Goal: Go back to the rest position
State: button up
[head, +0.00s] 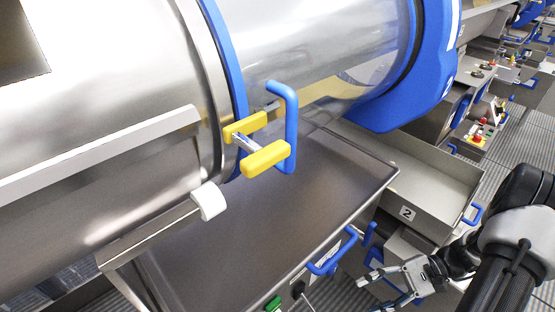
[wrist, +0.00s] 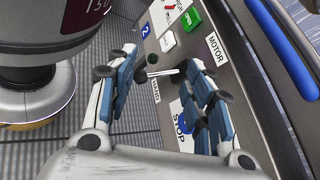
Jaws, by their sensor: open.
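My gripper (head: 388,281) is at the lower right of the head view, in front of the steel tray and beside its blue handle (head: 331,256). In the wrist view my gripper (wrist: 160,72) has its two fingers spread apart with nothing held between them. A control panel (wrist: 215,75) lies beyond the fingers, with a green button (wrist: 191,19), a MOTOR label and a STOP label. The panel shows only partly in the head view. I cannot tell whether a finger touches it.
A large steel drum (head: 110,110) with a clear section (head: 320,45) fills the upper left. A yellow latch (head: 265,159) with a blue handle (head: 291,125) hangs over the tray (head: 260,225). A bin marked 2 (head: 407,213) stands at right. Striped floor (head: 515,125) shows beyond.

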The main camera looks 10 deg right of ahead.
jog(key=s+a+r+n+t+h, duration=0.1)
jog(key=a+r+n+t+h, duration=0.1)
jog(key=r, duration=0.6)
jog(key=s+a+r+n+t+h, duration=0.2)
jog(key=a+r+n+h, duration=0.3)
jog(key=a+r+h, duration=0.1)
jog(key=s+a+r+n+t+h, duration=0.2)
jog(key=a+r+n+h, duration=0.2)
jog(key=r, duration=0.6)
jog(key=shift+s+a+r+h, duration=0.25)
jog(key=shift+a+r+h, duration=0.2)
jog(key=shift+h, duration=0.65)
jog(key=shift+c, duration=0.3)
